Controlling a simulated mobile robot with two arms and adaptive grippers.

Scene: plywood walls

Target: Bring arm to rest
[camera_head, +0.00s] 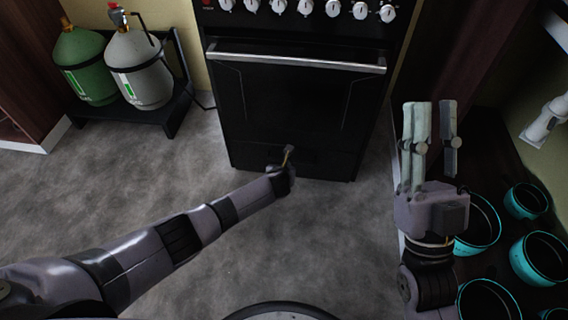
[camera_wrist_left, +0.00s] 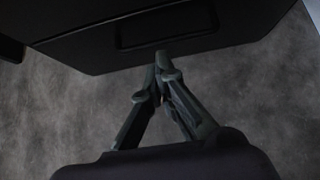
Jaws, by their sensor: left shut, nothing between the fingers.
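My left arm reaches in from the left, low over the floor. Its gripper (camera_head: 287,157) is in front of the lower part of the black oven (camera_head: 290,105). In the left wrist view the left gripper (camera_wrist_left: 162,68) has its two fingers meeting at the tips, shut and empty, with the dark oven front (camera_wrist_left: 190,45) beyond them. I cannot tell whether the tips touch the oven. My right gripper (camera_head: 432,108) points up and away at the right, its two grey fingers apart with a gap and nothing seen between them.
Several teal-rimmed dark pots (camera_head: 528,201) stand on a dark surface below and right of my right gripper. A green gas cylinder (camera_head: 85,68) and a grey one (camera_head: 140,72) stand on a low black stand (camera_head: 173,112) at the left. The grey floor (camera_head: 150,180) between is clear.

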